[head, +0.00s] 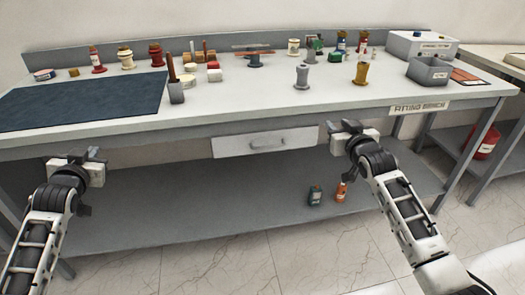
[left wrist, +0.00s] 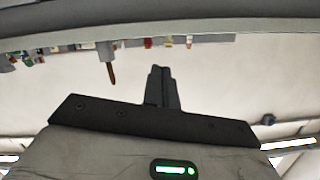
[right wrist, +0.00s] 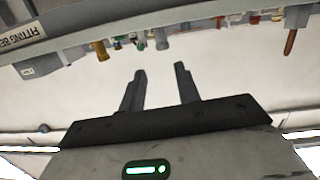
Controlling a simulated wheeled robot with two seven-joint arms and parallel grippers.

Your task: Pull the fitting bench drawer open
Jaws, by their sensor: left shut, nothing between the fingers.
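The fitting bench (head: 240,108) has a light top and a "FITTING BENCH" label at its front right. Its drawer (head: 232,146) hangs under the front edge near the middle, with a grey handle (head: 268,142) on its front. The drawer looks closed, its front about level with the bench edge. My left gripper (head: 88,155) is in front of the bench at the left, well apart from the drawer. Its fingers are together and empty in the left wrist view (left wrist: 161,75). My right gripper (head: 345,128) is just right of the drawer, not touching the handle. Its fingers are apart and empty in the right wrist view (right wrist: 160,75).
A dark mat (head: 85,100) covers the bench top's left. Bushings, a grey cup (head: 176,93), a grey bin (head: 428,70) and a white box (head: 420,46) stand on top. A lower shelf (head: 250,195) holds two small bottles. The space before the drawer is clear.

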